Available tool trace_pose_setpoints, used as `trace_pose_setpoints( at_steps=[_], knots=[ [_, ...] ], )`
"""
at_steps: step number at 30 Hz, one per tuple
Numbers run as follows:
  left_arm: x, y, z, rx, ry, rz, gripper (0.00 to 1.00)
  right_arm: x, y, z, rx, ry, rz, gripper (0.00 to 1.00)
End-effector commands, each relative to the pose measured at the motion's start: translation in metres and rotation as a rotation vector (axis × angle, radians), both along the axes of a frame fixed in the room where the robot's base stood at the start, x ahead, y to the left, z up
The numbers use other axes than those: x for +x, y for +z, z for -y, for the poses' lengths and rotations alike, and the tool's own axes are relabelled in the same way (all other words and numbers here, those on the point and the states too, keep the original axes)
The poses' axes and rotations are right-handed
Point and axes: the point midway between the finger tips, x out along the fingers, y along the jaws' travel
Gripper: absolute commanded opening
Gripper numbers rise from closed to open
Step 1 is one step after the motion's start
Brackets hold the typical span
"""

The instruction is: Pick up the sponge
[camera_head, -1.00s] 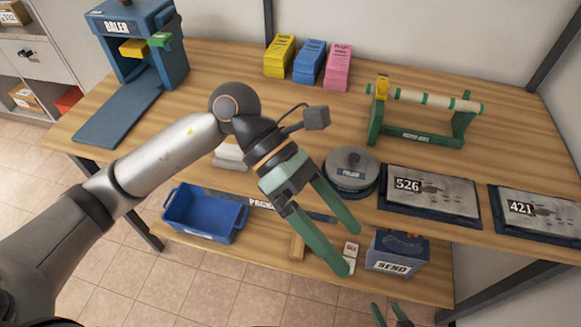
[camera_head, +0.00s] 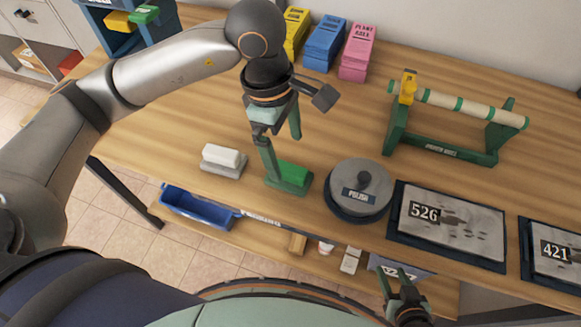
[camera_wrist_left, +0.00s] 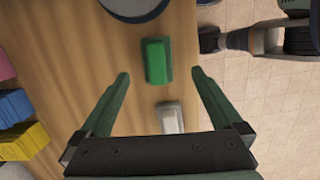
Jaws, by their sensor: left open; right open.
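A green block (camera_head: 292,174) sits on a darker green base on the bench; it also shows in the left wrist view (camera_wrist_left: 156,62). A white block (camera_head: 224,156) on a grey base lies to its left, also in the left wrist view (camera_wrist_left: 170,118). No readable label tells which is the sponge. My left gripper (camera_head: 284,159) is open and points down over the green block. In the left wrist view the green block shows between the spread fingertips (camera_wrist_left: 160,73), with nothing gripped. My right gripper (camera_head: 393,277) is open and empty at the bench front.
A round grey polish tin (camera_head: 358,188) stands right of the green block. Plates 526 (camera_head: 450,226) and 421 (camera_head: 560,250) lie further right. A green roller stand (camera_head: 440,150) is behind. A blue bin (camera_head: 195,207) sits below. Bare wood surrounds the blocks.

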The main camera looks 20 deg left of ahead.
Motion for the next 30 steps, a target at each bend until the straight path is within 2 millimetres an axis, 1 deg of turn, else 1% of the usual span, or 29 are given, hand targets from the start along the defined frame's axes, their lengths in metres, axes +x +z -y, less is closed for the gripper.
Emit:
trace_pose_setpoints(
  at_steps=[1, 3, 11, 16, 19, 23, 28, 29, 30],
  knots=[
    [-0.001, -0.010, 0.001, -0.001, 0.000, -0.005, 1.00, -0.002, 0.000, 0.000, 0.000, 0.000, -0.004, 0.50],
    [-0.001, -0.020, 0.003, -0.001, 0.000, -0.004, 1.00, -0.002, 0.000, 0.000, 0.000, 0.000, -0.005, 0.50],
    [0.001, -0.041, 0.004, -0.002, 0.002, -0.003, 1.00, -0.001, 0.002, 0.000, -0.001, 0.000, -0.003, 0.50],
    [0.005, -0.066, 0.001, 0.000, 0.002, -0.005, 1.00, 0.000, 0.008, 0.000, 0.000, 0.000, 0.000, 0.50],
    [0.005, -0.079, 0.004, -0.002, 0.001, -0.003, 1.00, 0.001, 0.008, 0.000, 0.000, 0.000, 0.000, 0.50],
    [0.005, -0.086, 0.005, -0.003, 0.000, 0.000, 1.00, 0.001, 0.008, 0.000, 0.000, 0.000, 0.001, 0.50],
    [0.005, -0.086, 0.005, -0.002, -0.001, 0.000, 1.00, 0.001, 0.008, 0.000, 0.000, 0.000, 0.001, 0.50],
    [0.005, -0.086, 0.005, -0.002, -0.001, 0.000, 0.99, 0.001, 0.008, 0.000, 0.000, 0.000, 0.001, 0.50],
    [0.005, -0.086, 0.005, -0.002, 0.000, 0.000, 0.94, 0.001, 0.008, 0.000, 0.000, 0.000, 0.001, 0.50]
  ],
)
